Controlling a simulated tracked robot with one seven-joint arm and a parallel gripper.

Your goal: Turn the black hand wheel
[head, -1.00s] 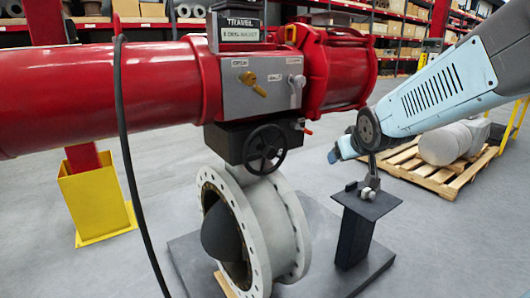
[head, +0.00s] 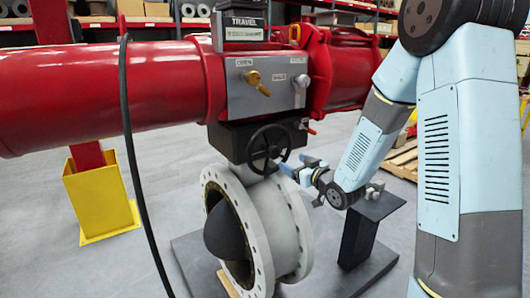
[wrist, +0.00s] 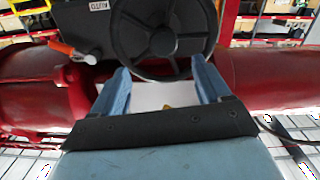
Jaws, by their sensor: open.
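The black hand wheel (head: 268,147) is on the front of the black gearbox (head: 232,140), under the red actuator. It has a round rim, spokes and a hub. My gripper (head: 289,168) is just right of the wheel's lower rim in the head view. In the wrist view the wheel (wrist: 163,40) fills the upper middle. The two blue fingers of my gripper (wrist: 160,84) are spread apart, one on each side of the wheel's lower rim. The gap between them is empty of anything gripped. I cannot tell whether a finger touches the rim.
The red actuator (head: 90,95) spans the view above the wheel. The grey flanged valve (head: 285,235) stands below it. A dark post (head: 360,225) stands to the right, near my arm. A black cable (head: 135,180) hangs at the left. An orange-handled lever (wrist: 62,47) shows left of the wheel.

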